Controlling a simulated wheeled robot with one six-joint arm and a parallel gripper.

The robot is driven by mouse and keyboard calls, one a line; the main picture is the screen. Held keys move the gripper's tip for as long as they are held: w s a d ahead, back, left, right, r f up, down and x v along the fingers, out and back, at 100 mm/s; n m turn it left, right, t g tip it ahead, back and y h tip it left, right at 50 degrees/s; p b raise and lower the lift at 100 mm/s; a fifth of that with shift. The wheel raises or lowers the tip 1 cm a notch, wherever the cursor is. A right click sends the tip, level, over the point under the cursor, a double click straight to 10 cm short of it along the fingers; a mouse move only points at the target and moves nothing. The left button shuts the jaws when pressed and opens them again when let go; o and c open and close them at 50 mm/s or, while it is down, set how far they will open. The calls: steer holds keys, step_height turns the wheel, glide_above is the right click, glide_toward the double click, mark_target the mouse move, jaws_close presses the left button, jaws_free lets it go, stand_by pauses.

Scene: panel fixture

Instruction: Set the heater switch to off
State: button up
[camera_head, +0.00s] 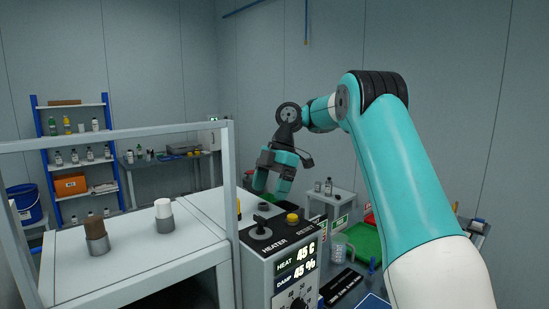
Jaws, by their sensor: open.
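The heater switch (261,223) is a small black knob on the dark plate on top of the grey panel box (258,272), beside the printed word HEATER. Its exact setting is too small to tell. My gripper (271,193) has teal fingers, is open, and hangs pointing down above and behind the switch. It looks apart from the switch, with nothing between the fingers.
A yellow button (293,217) marked RESET is just right of the switch. The display (297,263) reads HEAT 45 C and DAMP 45 %. A grey frame post (232,180) rises left of the panel. A jug (341,248) stands at right.

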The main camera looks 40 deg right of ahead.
steer(key=p+v, duration=0.4)
steer(key=v, duration=0.1)
steer(key=shift+r, duration=0.15)
stand_by(0.4)
